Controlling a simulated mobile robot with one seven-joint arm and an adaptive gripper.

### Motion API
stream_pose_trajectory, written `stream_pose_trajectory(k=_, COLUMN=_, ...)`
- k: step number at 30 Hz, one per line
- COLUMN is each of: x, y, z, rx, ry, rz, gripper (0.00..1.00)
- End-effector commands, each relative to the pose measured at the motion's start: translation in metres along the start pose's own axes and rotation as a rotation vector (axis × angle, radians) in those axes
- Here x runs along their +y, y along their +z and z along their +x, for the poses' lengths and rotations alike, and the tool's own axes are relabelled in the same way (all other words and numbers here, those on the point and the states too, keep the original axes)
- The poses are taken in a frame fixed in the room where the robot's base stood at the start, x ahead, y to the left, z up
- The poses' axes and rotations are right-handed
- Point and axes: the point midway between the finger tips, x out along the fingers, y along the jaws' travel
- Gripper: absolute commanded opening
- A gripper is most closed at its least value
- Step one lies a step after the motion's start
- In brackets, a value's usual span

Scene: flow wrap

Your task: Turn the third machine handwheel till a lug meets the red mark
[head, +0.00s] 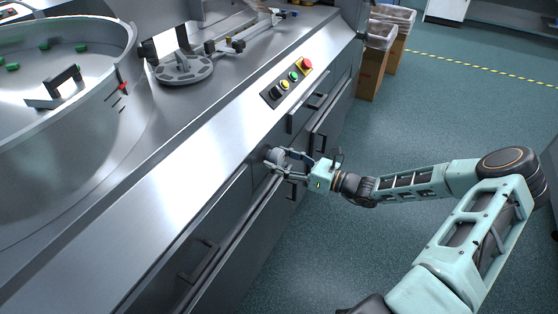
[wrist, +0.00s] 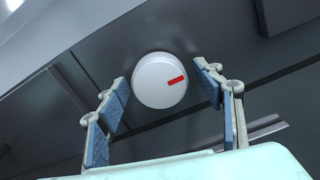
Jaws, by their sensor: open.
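A round pale knob (wrist: 158,82) with a red bar on its face sits on the dark front panel in the wrist view. In the head view this knob (head: 272,155) is partly hidden by my fingers. I see no lugs on its face, and I cannot tell whether it is the third handwheel. My gripper (head: 279,160) is open, with one finger on each side of the knob. In the wrist view the fingers of my gripper (wrist: 162,78) appear apart from the knob, with a small gap at each side.
A button panel (head: 287,84) with red, green and yellow buttons is up and right of my gripper. Drawer handles (head: 198,260) stick out from the cabinet front. A spoked grey disc (head: 184,67) and a large bowl (head: 75,90) stand on top.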

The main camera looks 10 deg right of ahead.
Motion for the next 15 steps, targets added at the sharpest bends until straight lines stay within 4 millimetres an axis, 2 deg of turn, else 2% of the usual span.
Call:
stream_pose_trajectory(k=7, x=-0.0001, y=0.0001, z=0.0010, rx=0.000, ry=0.000, rz=0.000, gripper=0.61)
stream_pose_trajectory(k=15, x=-0.0001, y=0.0001, z=0.0008, rx=0.000, ry=0.000, rz=-0.001, gripper=0.33)
